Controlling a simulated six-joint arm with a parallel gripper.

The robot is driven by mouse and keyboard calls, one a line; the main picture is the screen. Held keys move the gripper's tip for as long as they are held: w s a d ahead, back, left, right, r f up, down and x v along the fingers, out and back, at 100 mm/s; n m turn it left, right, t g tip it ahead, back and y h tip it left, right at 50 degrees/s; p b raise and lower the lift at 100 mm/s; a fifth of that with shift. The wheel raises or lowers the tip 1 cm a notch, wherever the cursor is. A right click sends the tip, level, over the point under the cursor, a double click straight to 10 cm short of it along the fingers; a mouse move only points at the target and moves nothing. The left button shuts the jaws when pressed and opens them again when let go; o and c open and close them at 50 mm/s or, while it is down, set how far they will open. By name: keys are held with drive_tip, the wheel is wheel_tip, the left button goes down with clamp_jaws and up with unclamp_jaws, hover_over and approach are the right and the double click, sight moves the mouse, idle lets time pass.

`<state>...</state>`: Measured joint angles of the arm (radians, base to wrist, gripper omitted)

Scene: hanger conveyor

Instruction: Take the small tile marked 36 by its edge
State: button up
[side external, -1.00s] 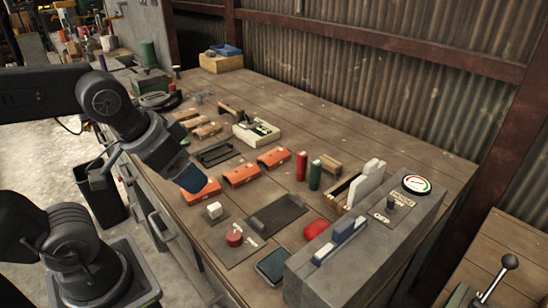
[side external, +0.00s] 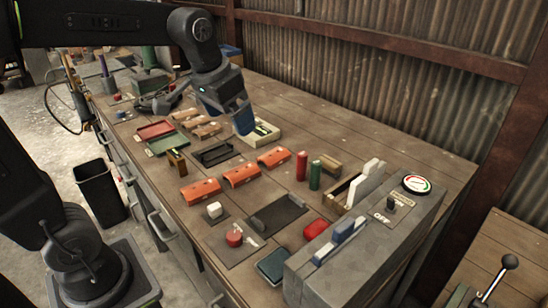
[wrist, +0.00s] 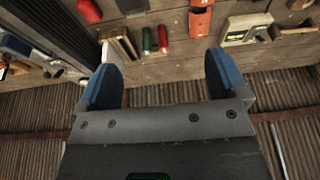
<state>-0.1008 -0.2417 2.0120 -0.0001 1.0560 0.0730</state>
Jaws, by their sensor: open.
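My gripper (side external: 243,118) is open and empty, with blue fingertips, above the bench by the pale box with a green panel (side external: 266,133). In the wrist view my gripper (wrist: 164,82) shows both blue fingers wide apart with nothing between them. I cannot read a 36 on anything, so I cannot tell which thing is the small tile. Several orange holders (side external: 241,175) lie in a row on the bench; any marks on them are too small to read. A wooden box with pale upright slabs (side external: 367,183) stands by the grey console; no number is legible on the slabs.
Red (side external: 302,165) and green (side external: 315,175) cylinders stand mid-bench. The grey console (side external: 340,262) with a gauge and levers fills the front right. A dark tray (side external: 278,215) lies in front. A corrugated wall (side external: 400,80) closes the back. Bare planks show behind the cylinders.

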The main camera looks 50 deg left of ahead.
drive_tip(key=w+a+f+g, duration=0.2)
drive_tip(key=w+a, duration=0.3)
drive_tip(key=w, duration=0.6)
drive_tip(key=g, duration=0.2)
hover_over(274, 153)
drive_tip(key=f, duration=1.6)
drive_tip(key=shift+s+a+f, duration=0.25)
drive_tip(key=shift+f, duration=0.15)
drive_tip(key=shift+n, duration=0.3)
drive_tip(key=shift+w+d+f, duration=0.1)
drive_tip(key=shift+d+f, duration=0.05)
drive_tip(key=shift+f, duration=1.2)
drive_tip(key=shift+w+d+f, duration=0.1)
drive_tip(key=shift+d+f, duration=0.05)
drive_tip(key=shift+f, duration=1.2)
